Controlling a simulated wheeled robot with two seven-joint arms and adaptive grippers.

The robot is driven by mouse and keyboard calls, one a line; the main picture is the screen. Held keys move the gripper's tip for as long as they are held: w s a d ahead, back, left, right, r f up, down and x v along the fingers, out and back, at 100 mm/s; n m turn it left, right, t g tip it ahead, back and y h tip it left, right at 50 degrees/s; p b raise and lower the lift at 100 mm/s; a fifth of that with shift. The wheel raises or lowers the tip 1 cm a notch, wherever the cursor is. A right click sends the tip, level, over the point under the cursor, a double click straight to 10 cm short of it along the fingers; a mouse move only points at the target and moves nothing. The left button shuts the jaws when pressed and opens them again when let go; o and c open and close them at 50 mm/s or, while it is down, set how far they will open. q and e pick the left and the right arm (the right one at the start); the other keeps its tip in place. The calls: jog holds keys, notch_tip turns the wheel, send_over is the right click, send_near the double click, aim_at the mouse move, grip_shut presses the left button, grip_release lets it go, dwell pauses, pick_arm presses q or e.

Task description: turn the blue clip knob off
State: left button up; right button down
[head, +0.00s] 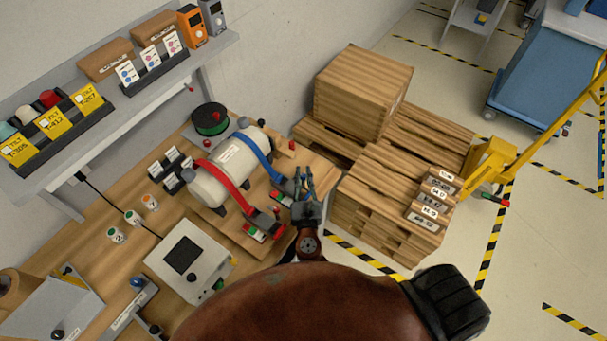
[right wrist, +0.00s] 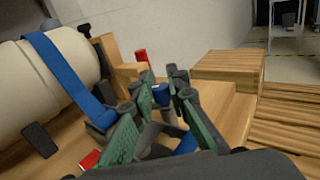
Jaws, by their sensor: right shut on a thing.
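A white cylinder (head: 222,172) lies on a wooden stand, held by a red strap (head: 222,175) and a blue strap (head: 258,158). The blue strap also crosses the cylinder in the right wrist view (right wrist: 68,75). My right gripper (head: 304,182) is at the lower end of the blue strap. In the right wrist view its green-padded fingers (right wrist: 163,105) are closed around the blue clip knob (right wrist: 185,92), which is mostly hidden between them. The knob's exact angle cannot be told. My left gripper is not in view.
A red clip (head: 262,225) with a green-and-red base sits left of my right gripper. A grey box with a dark screen (head: 187,262) and a green spool (head: 210,119) share the bench. Stacked pallets (head: 400,185) stand right of the bench.

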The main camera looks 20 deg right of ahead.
jog(key=c, duration=1.8)
grip_release()
jog(key=shift+c, duration=0.2)
jog(key=v, duration=1.2)
jog(key=shift+d, duration=0.1)
